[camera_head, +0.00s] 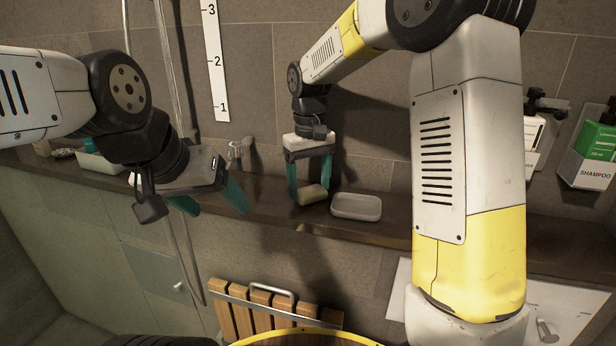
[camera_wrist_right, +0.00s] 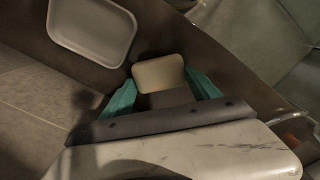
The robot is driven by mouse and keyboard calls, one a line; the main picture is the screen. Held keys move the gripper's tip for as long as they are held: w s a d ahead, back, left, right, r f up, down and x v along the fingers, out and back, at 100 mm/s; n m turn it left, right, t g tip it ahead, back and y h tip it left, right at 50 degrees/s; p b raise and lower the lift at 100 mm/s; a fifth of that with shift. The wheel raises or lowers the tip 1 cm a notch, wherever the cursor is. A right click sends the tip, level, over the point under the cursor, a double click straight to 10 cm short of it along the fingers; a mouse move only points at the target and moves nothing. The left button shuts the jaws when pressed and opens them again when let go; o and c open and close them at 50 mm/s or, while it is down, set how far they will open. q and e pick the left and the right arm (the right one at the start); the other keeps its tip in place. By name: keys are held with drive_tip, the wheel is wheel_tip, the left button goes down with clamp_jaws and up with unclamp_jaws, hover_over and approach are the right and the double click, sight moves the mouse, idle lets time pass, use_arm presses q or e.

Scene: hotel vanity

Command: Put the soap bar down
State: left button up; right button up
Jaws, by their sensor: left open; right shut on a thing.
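The cream soap bar (camera_head: 313,195) is between the teal fingers of my right gripper (camera_head: 310,188), low over the dark ledge and left of the soap dish. I cannot tell whether it touches the ledge. The right wrist view also shows the soap bar (camera_wrist_right: 158,72) at the fingertips of the shut gripper (camera_wrist_right: 162,88). The pale rectangular soap dish (camera_head: 356,207) sits on the ledge, empty; it also shows at upper left in the right wrist view (camera_wrist_right: 91,30). My left gripper (camera_head: 212,200) is open and empty, in front of the ledge at left.
The dark ledge (camera_head: 262,198) runs along the tiled wall. Shampoo bottles (camera_head: 597,150) hang in wall holders at right. A small metal object (camera_head: 240,150) stands behind my left gripper. A slatted wooden seat (camera_head: 270,306) is below. A light tray (camera_head: 90,158) sits at far left.

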drive_tip(key=shift+f, duration=0.1)
drive_tip(key=shift+f, duration=0.1)
drive_tip(key=o, duration=1.9)
